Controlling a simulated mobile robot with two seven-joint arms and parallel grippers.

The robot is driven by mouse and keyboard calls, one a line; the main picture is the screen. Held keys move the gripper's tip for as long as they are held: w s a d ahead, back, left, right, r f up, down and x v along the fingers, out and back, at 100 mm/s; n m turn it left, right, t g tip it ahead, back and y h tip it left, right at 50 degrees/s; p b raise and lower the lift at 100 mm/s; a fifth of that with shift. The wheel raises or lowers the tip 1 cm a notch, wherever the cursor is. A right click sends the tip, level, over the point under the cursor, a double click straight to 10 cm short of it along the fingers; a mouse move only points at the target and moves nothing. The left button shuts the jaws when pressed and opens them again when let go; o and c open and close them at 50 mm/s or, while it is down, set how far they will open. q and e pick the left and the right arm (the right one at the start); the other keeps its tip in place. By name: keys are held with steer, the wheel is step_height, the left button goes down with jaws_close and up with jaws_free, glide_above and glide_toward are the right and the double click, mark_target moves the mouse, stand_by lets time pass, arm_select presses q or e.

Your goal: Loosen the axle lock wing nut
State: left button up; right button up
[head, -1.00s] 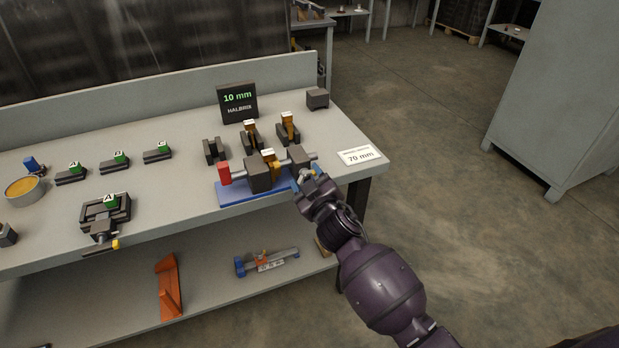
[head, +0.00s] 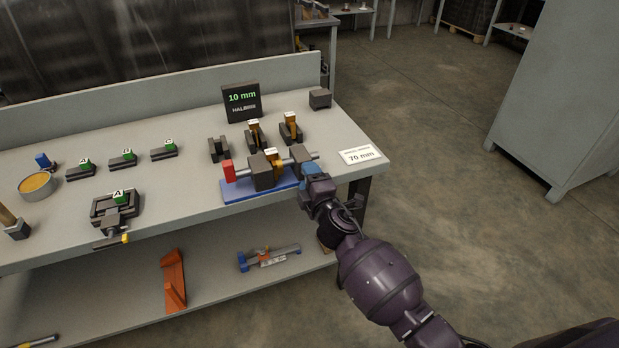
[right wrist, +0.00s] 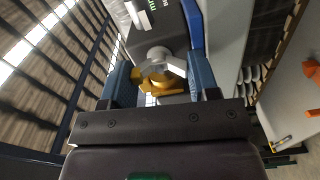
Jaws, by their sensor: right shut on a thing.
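The axle fixture on the blue base (head: 235,191) stands at the bench's front right, with a red end block (head: 229,171), a dark block (head: 261,172) and an amber piece beside it. A second dark block (head: 301,157) carries the axle's right end. My right gripper (head: 312,168) is at this end of the fixture, its blue fingers hiding the wing nut in the head view. In the right wrist view the yellow wing nut (right wrist: 157,78), by a grey round end and a pale metal piece, sits between the fingers, which are shut on it. My left gripper is not in view.
Dark holders, two with amber pieces, stand behind the fixture, near the 10 mm display (head: 241,102). A white 70 mm card (head: 360,155) lies to the right. A dark vise (head: 117,208) and a round tin (head: 37,186) are at left. Floor right of the bench is clear.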

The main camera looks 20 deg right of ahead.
steer(key=shift+n, duration=1.1)
steer(key=o, duration=0.9)
steer(key=shift+s+d+p, duration=0.15)
steer(key=shift+s+p, duration=0.4)
steer(key=shift+s, duration=4.9)
